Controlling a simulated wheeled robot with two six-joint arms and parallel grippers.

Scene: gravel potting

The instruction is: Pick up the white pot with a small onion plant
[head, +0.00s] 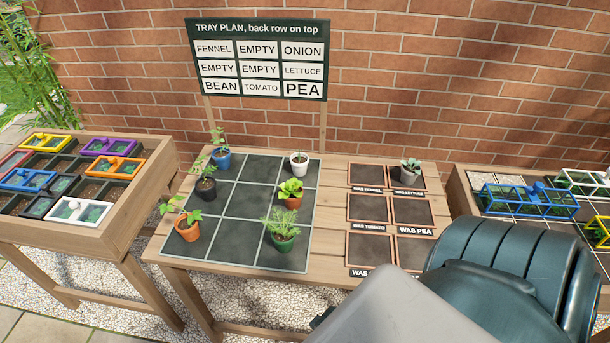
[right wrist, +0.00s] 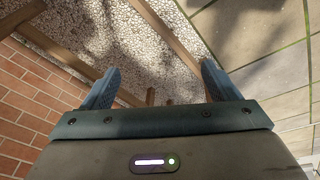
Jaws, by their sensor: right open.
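The white pot (head: 299,168) stands upright on the dark gridded tray (head: 243,203), in its back right cell in the head view. A small plant shows at its top, too small to make out clearly. My right gripper (right wrist: 161,66) is open and empty in the right wrist view, with gravel and wooden beams beyond its fingers. My right arm covers the lower right of the head view, well apart from the white pot. My left gripper is not in view.
Blue (head: 221,160), black (head: 206,189) and orange (head: 188,231) pots line the left. A label board (head: 258,59) stands behind. The tray's middle column is mostly clear.

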